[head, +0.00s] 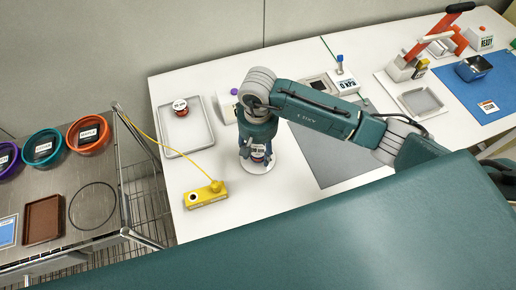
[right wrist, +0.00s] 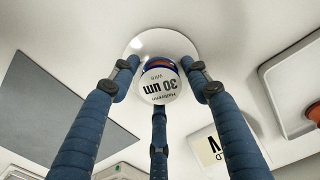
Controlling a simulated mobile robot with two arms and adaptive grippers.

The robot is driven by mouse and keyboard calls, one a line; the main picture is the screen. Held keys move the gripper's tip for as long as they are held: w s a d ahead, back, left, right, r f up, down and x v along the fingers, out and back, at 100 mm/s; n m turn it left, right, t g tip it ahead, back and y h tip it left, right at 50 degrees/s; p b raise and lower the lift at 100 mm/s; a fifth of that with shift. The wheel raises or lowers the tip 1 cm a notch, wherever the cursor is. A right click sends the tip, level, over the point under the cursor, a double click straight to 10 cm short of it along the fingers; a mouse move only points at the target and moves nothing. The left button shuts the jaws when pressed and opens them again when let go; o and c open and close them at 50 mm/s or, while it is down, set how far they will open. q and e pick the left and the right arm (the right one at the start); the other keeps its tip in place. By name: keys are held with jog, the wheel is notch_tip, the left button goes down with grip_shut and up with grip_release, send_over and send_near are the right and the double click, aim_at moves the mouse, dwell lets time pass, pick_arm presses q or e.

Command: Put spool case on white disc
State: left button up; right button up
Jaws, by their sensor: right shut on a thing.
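My left gripper is not in view.
A yellow box (head: 205,196) with a cable stands left of the disc. A grey tray (head: 198,138) holds a red spool (head: 181,107). A grey mat (head: 325,168) lies right of the disc. A steel cart (head: 115,222) with several coloured bowls stands at the left.

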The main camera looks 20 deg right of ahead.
aim_at(258, 150)
jog(key=shift+f, duration=0.2)
jog(key=shift+f+b, duration=0.15)
jog(key=shift+b, duration=0.15)
jog(key=o, duration=1.3)
jog(key=shift+r+p, duration=0.35)
jog(key=shift+w+r+b, duration=0.1)
jog(key=shift+r+b, duration=0.25)
notch_tip(258, 150, up, 10)
jog(key=b, duration=0.3)
jog(key=shift+f, duration=0.2)
jog(key=shift+r, duration=0.75)
